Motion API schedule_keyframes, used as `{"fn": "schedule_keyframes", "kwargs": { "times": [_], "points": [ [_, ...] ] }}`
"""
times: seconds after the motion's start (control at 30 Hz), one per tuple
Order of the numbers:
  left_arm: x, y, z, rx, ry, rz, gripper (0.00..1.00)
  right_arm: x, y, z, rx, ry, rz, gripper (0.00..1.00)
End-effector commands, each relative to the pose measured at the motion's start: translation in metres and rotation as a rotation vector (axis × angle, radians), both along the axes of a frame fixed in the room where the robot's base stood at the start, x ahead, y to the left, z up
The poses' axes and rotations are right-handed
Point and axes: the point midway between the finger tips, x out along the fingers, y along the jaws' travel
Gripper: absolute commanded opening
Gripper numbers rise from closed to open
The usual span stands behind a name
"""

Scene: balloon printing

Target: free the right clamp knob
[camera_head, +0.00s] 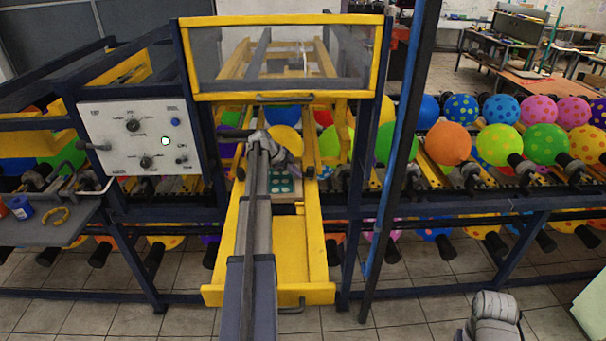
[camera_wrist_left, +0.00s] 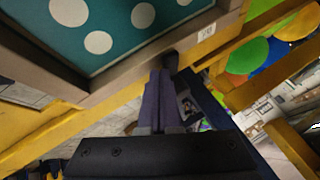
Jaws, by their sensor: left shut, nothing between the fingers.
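The printing plate (camera_head: 285,185), teal with pale dots, sits in a frame on the yellow slide of the machine. In the left wrist view the teal plate (camera_wrist_left: 115,25) fills the upper left inside its grey-brown frame. My right gripper is out of view.
A control panel (camera_head: 143,138) with knobs and a green light stands left. A yellow-framed clear guard (camera_head: 285,60) is above the slide. A dark upright post (camera_head: 395,150) stands right of it. Balloons (camera_head: 447,143) line the racks. Tiled floor (camera_head: 420,315) is open in front.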

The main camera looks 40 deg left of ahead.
Motion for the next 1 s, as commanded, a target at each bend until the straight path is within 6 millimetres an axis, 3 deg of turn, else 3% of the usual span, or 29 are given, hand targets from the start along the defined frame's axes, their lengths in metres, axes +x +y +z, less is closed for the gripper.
{"fn": "schedule_keyframes", "kwargs": {
  "times": [1.0],
  "points": [
    [0.001, 0.022, 0.0, 0.001, 0.001, 0.008, 0.0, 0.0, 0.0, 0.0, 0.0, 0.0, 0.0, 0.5]
  ]
}}
